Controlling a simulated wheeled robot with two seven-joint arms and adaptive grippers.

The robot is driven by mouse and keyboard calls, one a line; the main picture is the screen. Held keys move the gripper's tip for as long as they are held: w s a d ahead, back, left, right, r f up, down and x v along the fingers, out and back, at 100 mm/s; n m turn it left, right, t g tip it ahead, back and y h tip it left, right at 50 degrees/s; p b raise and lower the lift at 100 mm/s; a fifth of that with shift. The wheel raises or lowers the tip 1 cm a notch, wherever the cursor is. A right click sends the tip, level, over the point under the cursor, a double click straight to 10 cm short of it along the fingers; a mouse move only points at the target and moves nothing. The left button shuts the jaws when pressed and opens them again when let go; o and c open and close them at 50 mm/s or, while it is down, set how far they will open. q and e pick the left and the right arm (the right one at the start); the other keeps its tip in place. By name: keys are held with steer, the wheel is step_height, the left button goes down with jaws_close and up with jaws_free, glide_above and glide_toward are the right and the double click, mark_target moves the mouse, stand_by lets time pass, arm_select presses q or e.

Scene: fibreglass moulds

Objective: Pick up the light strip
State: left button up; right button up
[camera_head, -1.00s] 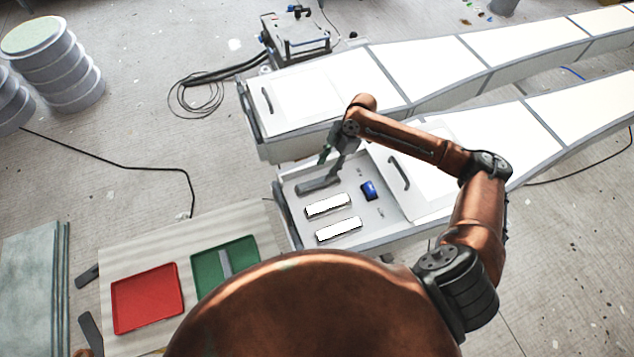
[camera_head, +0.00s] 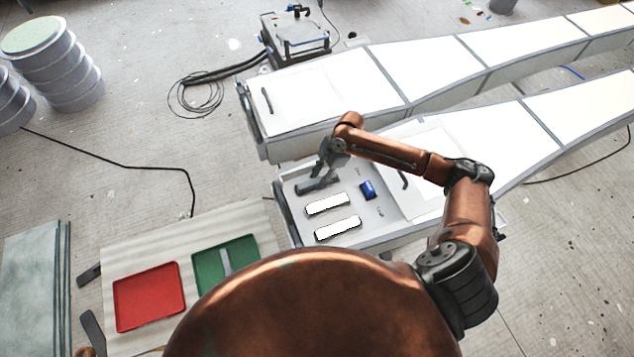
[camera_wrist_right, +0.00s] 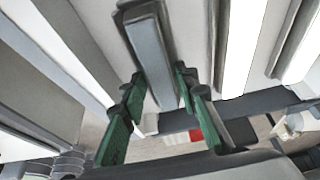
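A grey unlit strip (camera_head: 316,186) lies in the open white mould compartment, beside two bright white light strips (camera_head: 327,204) and (camera_head: 338,228). My right gripper (camera_head: 320,172) is over the grey strip. In the right wrist view, its green-padded fingers (camera_wrist_right: 160,88) are spread, with the grey strip (camera_wrist_right: 150,50) between and beyond them. I cannot tell whether they touch it. Another grey strip (camera_head: 225,261) lies in a green tray (camera_head: 208,272). My left gripper (camera_head: 91,300) has its fingers apart at the lower left, with no object between them.
A blue object (camera_head: 368,190) and small parts lie in the compartment, by a lid with a handle (camera_head: 404,180). A red tray (camera_head: 149,297) stands on the table beside the green one. A second long mould (camera_head: 300,100) lies behind.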

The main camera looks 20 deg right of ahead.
jaws_close()
steer(key=shift+r, duration=0.15)
